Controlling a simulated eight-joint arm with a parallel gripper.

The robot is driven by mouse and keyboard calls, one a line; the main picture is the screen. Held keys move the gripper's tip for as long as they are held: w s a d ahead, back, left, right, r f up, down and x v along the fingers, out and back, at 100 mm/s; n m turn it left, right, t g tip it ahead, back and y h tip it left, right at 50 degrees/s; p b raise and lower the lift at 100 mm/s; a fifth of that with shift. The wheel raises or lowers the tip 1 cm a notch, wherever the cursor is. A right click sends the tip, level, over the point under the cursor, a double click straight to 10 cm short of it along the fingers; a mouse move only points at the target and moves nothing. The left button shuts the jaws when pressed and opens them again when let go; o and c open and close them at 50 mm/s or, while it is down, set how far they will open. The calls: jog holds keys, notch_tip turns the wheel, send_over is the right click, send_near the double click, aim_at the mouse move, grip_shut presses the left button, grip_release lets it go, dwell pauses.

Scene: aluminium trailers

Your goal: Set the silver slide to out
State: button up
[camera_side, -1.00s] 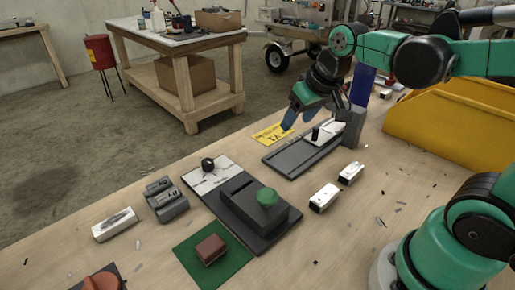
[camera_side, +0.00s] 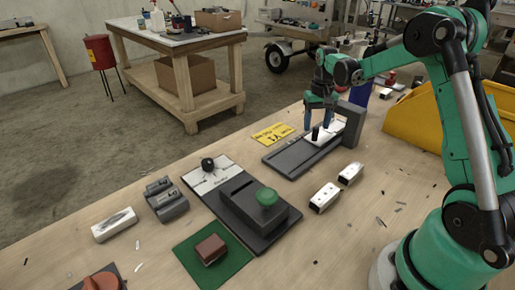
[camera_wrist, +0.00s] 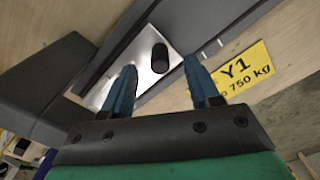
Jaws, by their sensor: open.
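The silver slide (camera_side: 325,132) is a bright plate with a black upright knob (camera_side: 315,133), set in a dark grey track (camera_side: 288,158). The plate lies at the far end of the track, beside a grey block (camera_side: 349,122). In the wrist view the silver plate (camera_wrist: 135,68) shows with its black knob (camera_wrist: 160,58) just beyond the fingertips. My gripper (camera_side: 320,122) points down over the plate, close to the knob. In the wrist view its two blue fingers (camera_wrist: 161,78) are apart, with the knob lying between their lines. I cannot tell whether they touch anything.
A yellow card marked Y1 (camera_side: 272,134) lies behind the track. Two white blocks (camera_side: 324,198) lie in front.

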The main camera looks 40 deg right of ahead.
jog(key=shift+f, duration=1.05)
grip_shut()
dwell(0.6)
